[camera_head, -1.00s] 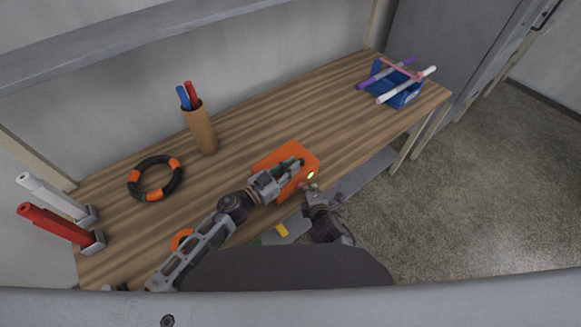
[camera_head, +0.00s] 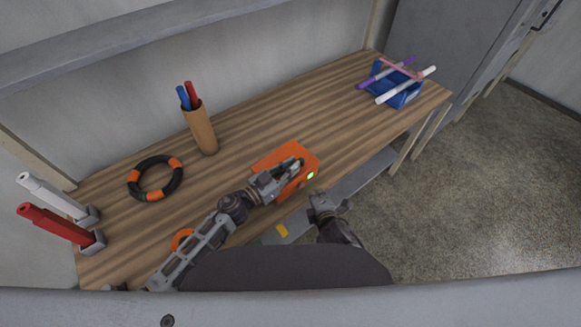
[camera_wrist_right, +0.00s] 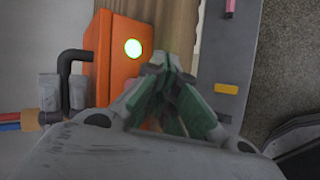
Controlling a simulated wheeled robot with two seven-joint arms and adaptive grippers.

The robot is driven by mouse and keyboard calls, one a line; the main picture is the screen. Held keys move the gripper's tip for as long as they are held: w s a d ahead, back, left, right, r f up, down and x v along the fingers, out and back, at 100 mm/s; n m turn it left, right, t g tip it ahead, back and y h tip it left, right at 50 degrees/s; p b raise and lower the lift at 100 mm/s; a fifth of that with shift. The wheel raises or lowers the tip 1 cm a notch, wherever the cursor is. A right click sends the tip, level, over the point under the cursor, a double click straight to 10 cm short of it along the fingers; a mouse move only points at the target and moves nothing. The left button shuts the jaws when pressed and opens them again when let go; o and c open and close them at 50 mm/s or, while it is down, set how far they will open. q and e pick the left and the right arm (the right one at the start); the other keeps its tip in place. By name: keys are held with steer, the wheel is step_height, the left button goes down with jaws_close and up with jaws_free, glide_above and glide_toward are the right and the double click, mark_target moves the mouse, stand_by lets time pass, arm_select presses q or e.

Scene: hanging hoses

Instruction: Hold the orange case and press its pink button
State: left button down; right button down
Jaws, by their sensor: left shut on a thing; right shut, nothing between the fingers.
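The orange case (camera_head: 290,148) stands at the front edge of the wooden table. My left gripper (camera_head: 288,170) is shut on it from the left. A round bright green spot (camera_head: 310,175) shows on the case's front right face, and also in the right wrist view (camera_wrist_right: 133,48).
A pen cup (camera_head: 203,132), a black and orange ring (camera_head: 155,178) and red and white tubes (camera_head: 55,224) are at the left. A blue holder (camera_head: 398,91) with sticks is at the back right. The table between case and holder is clear.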

arm_select(q)
steer(key=shift+s+f, duration=0.1)
steer(key=shift+f, duration=0.35)
arm_select(e)
steer(key=shift+s+d, duration=1.35)
steer(key=shift+s, duration=0.3)
arm_select(q)
steer(key=c, duration=1.5)
jaws_free()
steer(key=shift+o, duration=0.2)
steer(key=shift+r, duration=0.15)
steer(key=shift+a, duration=0.1)
steer(key=v, duration=1.1)
steer(key=shift+s+a, duration=0.25)
steer(key=shift+s, duration=0.05)
arm_select(e)
steer(key=shift+w, duration=0.1)
arm_select(q)
steer(key=shift+r, duration=0.1)
steer(key=shift+s, duration=0.15)
